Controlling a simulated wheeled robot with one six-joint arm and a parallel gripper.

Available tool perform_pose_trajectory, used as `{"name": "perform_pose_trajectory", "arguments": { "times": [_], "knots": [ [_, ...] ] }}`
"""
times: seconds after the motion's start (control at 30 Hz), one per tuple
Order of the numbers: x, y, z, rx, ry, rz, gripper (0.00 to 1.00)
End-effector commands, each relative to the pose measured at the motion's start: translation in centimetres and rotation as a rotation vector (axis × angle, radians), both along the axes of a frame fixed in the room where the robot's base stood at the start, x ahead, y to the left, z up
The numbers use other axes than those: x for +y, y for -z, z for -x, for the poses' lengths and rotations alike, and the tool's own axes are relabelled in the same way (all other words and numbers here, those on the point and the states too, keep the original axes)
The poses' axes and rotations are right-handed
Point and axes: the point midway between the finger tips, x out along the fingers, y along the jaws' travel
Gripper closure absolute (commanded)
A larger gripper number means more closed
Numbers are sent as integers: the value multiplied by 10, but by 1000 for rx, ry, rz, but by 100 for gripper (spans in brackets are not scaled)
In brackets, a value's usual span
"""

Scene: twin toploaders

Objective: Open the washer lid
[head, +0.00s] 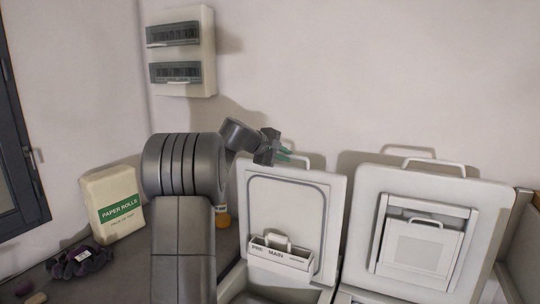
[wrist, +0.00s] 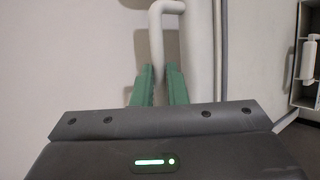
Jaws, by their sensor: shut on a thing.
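The washer lid (head: 327,225) is the left of two white lids. It stands raised, nearly upright, near the wall. Its inner face shows a detergent drawer (head: 281,255) marked PRE and MAIN. The lid handle (head: 304,160) is a white bar at its top edge. My gripper (head: 284,154) is at that handle's left end, its green fingers shut on it. In the wrist view, the white handle (wrist: 156,38) runs down between the two green fingertips (wrist: 158,72). The exact contact is hidden between the fingers.
A second white lid (head: 484,200), also raised, stands to the right with a framed panel on it. At the left are a paper rolls bag (head: 112,222), a dark bundle (head: 80,262) and an orange jar (head: 223,218) behind my arm. A breaker box (head: 207,52) hangs above.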

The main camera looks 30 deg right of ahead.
Motion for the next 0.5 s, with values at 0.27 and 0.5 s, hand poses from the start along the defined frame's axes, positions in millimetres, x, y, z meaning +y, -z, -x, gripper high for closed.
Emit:
{"name": "perform_pose_trajectory", "arguments": {
  "times": [0.27,0.5],
  "knots": [
    [-23,-8,-8,32,-3,-42,100],
    [-28,-8,-10,40,-5,-51,100]
  ]
}}
